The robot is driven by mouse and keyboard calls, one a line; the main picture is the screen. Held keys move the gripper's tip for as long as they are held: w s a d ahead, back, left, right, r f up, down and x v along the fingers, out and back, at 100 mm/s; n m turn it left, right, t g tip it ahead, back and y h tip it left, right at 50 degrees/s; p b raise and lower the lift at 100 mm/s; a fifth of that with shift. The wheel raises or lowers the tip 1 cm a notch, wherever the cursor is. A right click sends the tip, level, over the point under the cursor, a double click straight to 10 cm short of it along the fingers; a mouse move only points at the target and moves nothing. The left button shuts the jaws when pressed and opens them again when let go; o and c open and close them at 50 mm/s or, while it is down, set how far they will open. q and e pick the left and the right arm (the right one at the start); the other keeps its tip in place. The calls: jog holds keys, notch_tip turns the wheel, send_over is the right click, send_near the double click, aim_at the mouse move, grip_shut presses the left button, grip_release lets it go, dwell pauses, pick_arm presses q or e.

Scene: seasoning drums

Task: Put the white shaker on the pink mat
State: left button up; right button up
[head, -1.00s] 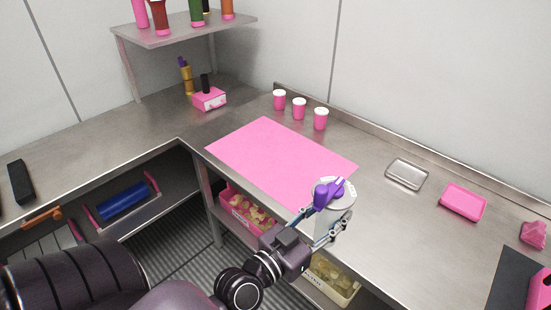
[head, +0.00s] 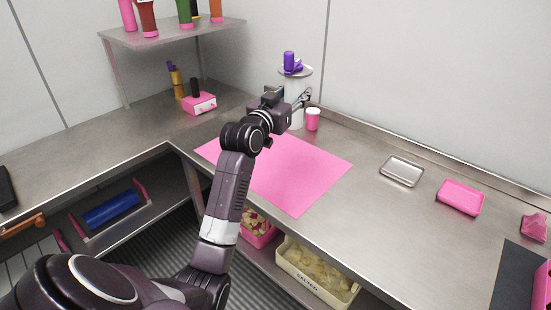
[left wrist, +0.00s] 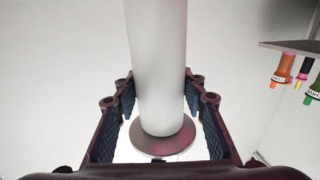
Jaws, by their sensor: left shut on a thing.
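The white shaker (head: 295,84), with a grey lid and a purple top, is upright at the back of the counter in the head view. My left gripper (head: 303,101) is shut around its white body. The left wrist view shows the white cylinder (left wrist: 158,65) between the two fingers, with a round grey rim at its lower end in the picture. The pink mat (head: 300,180) lies flat and bare on the counter. The shaker's base shows near the mat's far edge; I cannot tell whether it touches anything. My right gripper is not in view.
A pink cup (head: 313,120) stands right beside the shaker; other cups are hidden behind it. A metal tray (head: 402,171) and a pink tray (head: 460,197) lie to the right. A pink box (head: 199,104) stands at the back left under a shelf (head: 170,34) with bottles.

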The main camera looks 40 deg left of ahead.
pick_arm(q)
notch_tip(320, 180, down, 20)
jog(key=shift+r+b, duration=0.25)
jog(key=shift+b, duration=0.1)
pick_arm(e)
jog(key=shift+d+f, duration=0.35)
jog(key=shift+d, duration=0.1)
pick_arm(q)
jog(key=shift+f, duration=0.1)
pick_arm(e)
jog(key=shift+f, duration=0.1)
pick_arm(q)
jog(key=o, duration=1.3)
jog(key=shift+o, duration=0.2)
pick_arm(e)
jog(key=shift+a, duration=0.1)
pick_arm(q)
jog(key=s+d, duration=0.2)
jog(key=s, duration=1)
jog(key=shift+b, duration=0.3)
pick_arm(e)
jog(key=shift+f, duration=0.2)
